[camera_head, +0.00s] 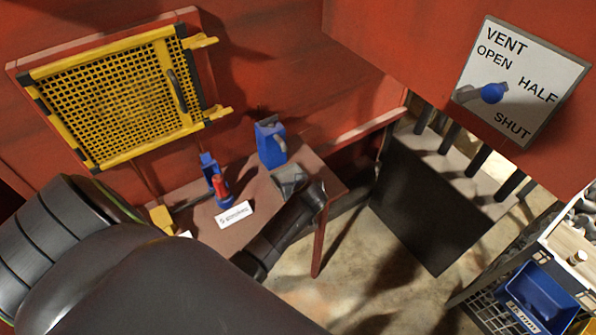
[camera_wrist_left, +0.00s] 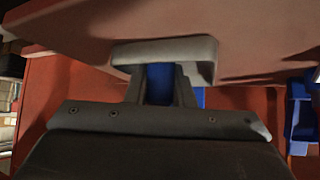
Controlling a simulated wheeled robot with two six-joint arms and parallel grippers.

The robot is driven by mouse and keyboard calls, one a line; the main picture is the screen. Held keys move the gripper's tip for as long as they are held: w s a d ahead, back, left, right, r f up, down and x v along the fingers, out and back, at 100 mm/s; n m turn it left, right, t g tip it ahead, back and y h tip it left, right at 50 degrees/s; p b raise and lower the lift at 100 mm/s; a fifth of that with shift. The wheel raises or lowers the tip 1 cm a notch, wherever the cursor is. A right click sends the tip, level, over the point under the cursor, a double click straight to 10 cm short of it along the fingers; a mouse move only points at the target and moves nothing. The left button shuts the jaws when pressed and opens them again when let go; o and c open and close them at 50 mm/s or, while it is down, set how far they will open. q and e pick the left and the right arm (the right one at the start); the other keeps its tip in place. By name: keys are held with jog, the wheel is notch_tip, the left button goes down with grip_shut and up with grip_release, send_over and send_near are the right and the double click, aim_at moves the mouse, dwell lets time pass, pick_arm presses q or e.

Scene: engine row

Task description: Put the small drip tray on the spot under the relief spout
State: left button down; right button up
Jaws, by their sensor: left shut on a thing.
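My left gripper (camera_head: 306,194) reaches over the right part of the small brown table. It is shut on a small grey piece, which looks like the drip tray (camera_head: 287,177). In the left wrist view the grey piece (camera_wrist_left: 165,50) sits across the fingertips of the gripper (camera_wrist_left: 160,84). I cannot tell whether it touches the table top. I cannot make out the relief spout or the spot under it. My right gripper is not in view.
The brown table (camera_head: 258,192) holds a blue jug (camera_head: 270,144), a blue-and-red tool (camera_head: 216,183) and a white label (camera_head: 235,214). A yellow mesh guard (camera_head: 110,96) is on the red wall. A vent sign (camera_head: 524,80) with a blue-knobbed lever and a dark block (camera_head: 425,205) stand right.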

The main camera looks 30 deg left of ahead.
pick_arm(q)
jog(key=shift+w+a+f, duration=0.1)
jog(key=shift+a, duration=0.3)
jog(key=c, duration=1.6)
grip_release()
jog(key=shift+o, duration=1.3)
jog(key=shift+d, duration=0.2)
jog(key=shift+o, duration=0.4)
jog(key=shift+d, duration=0.15)
jog(key=v, duration=1.2)
jog(key=shift+b, duration=0.4)
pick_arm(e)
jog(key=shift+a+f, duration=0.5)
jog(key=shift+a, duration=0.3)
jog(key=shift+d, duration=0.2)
